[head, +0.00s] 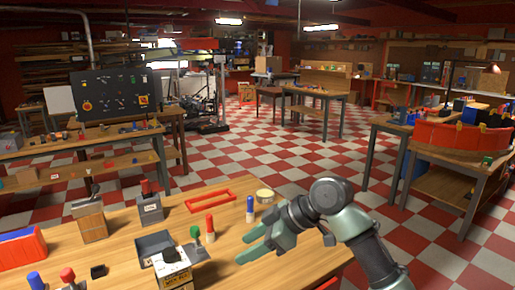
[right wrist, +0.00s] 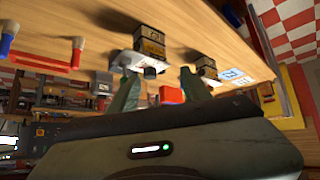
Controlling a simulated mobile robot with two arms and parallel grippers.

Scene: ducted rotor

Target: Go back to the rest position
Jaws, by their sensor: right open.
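My right gripper (head: 252,242) is over the front right part of the wooden workbench (head: 120,222), its fingers pointing left. It is open, with nothing between its fingers. In the right wrist view the two green fingers (right wrist: 160,86) stand apart, with bench items showing beyond them. A blue-capped marker-like piece (head: 250,210) stands just behind the fingers in the head view. A red one (head: 210,228) and a green-topped piece (head: 196,243) stand to their left. My left gripper is not in view.
The bench also holds a dark tray (head: 156,246), a box with a black top (head: 172,270), a red frame (head: 210,200), a tape roll (head: 265,196) and a grey block (head: 150,209). The bench's right end looks clear. Checkered floor (head: 285,160) lies open beyond.

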